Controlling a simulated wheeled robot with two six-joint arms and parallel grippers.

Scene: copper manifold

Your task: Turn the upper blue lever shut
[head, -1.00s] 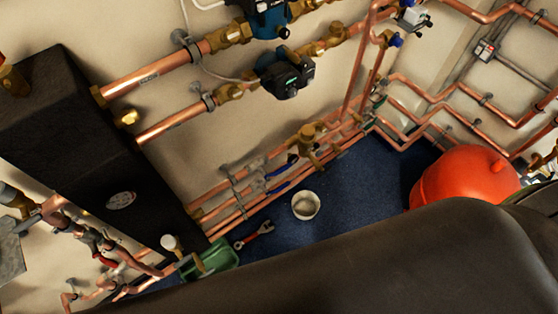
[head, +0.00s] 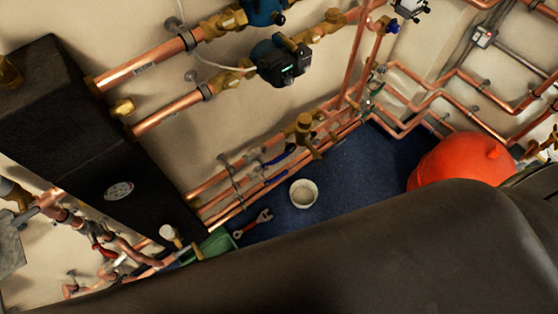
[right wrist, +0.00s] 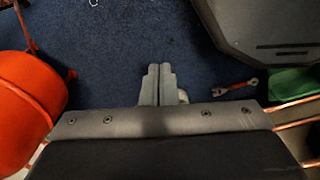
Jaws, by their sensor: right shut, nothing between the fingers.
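The upper blue lever (head: 280,156) sits on a copper pipe low on the wall, left of a brass valve. It lies roughly along the pipe. A second blue lever just below it is small and hard to make out. My right gripper (right wrist: 158,84) shows in the right wrist view with its fingers together and empty, over the blue floor, away from the levers. No lever shows in that view. Neither gripper shows in the head view.
A white bucket (head: 303,193) and a red-handled wrench (head: 254,223) are on the blue floor below the pipes. A green tray (head: 216,243) is at lower left. A red tank (head: 458,162) stands right. A dark cabinet (head: 85,140) stands left. Pumps hang above.

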